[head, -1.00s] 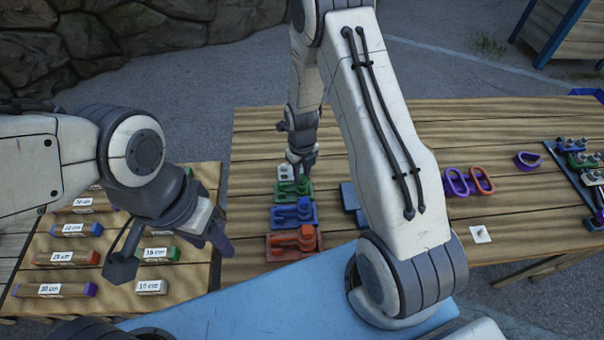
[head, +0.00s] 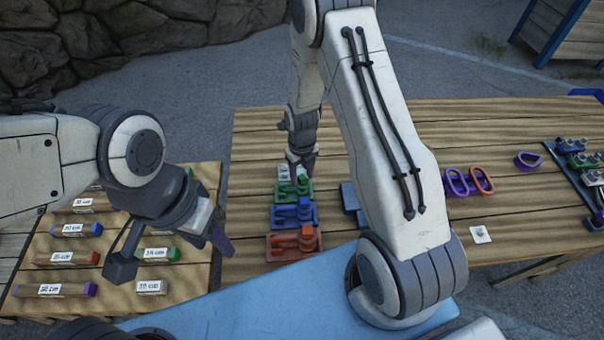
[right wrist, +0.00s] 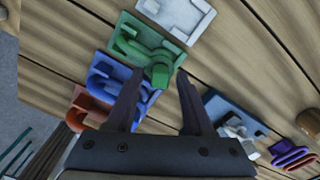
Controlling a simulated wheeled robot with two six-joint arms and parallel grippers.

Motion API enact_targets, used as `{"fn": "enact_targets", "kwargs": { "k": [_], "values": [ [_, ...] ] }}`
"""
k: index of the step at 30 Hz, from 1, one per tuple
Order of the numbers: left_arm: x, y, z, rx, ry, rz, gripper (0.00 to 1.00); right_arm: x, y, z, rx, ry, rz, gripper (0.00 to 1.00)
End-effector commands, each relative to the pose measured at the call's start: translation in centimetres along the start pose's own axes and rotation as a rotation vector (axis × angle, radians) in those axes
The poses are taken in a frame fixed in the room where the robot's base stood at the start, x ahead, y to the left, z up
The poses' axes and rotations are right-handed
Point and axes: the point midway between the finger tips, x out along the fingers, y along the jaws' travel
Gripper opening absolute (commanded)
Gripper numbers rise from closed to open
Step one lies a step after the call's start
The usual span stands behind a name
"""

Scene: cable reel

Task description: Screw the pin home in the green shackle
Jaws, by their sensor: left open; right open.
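My left gripper (head: 170,250) is open and empty over the left board. The pin's thread is hidden.
Blue (head: 292,215) and red (head: 292,242) shackles sit nearer, a white one (right wrist: 180,14) beyond the green. A blue block (head: 350,197) stands to the right, partly hidden by my arm. Purple (head: 456,182) and orange (head: 481,179) links lie farther right.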

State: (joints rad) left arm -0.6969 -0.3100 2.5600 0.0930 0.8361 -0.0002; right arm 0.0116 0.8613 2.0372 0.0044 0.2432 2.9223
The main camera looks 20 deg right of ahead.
Motion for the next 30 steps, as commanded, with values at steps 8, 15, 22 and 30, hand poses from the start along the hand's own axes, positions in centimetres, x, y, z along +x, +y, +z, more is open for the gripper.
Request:
{"fn": "enact_targets", "kwargs": {
  "k": [8, 15, 22, 30],
  "values": [
    [-1.7, 0.1, -0.1, 0.000, 0.000, 0.000, 0.50, -2.1, 0.0, 0.0, 0.000, 0.000, 0.000, 0.53],
    [-3.1, 0.2, -0.2, 0.000, 0.000, 0.000, 0.50, -4.0, 0.0, 0.0, 0.000, 0.000, 0.000, 0.53],
    [-3.5, 0.2, -0.2, 0.000, 0.000, 0.000, 0.50, -4.5, 0.0, 0.0, 0.000, 0.001, 0.000, 0.53],
    [-3.4, 0.2, -0.2, 0.007, 0.000, 0.000, 0.50, -4.5, 0.0, 0.0, -0.019, 0.001, 0.000, 0.53]
  ]
}}
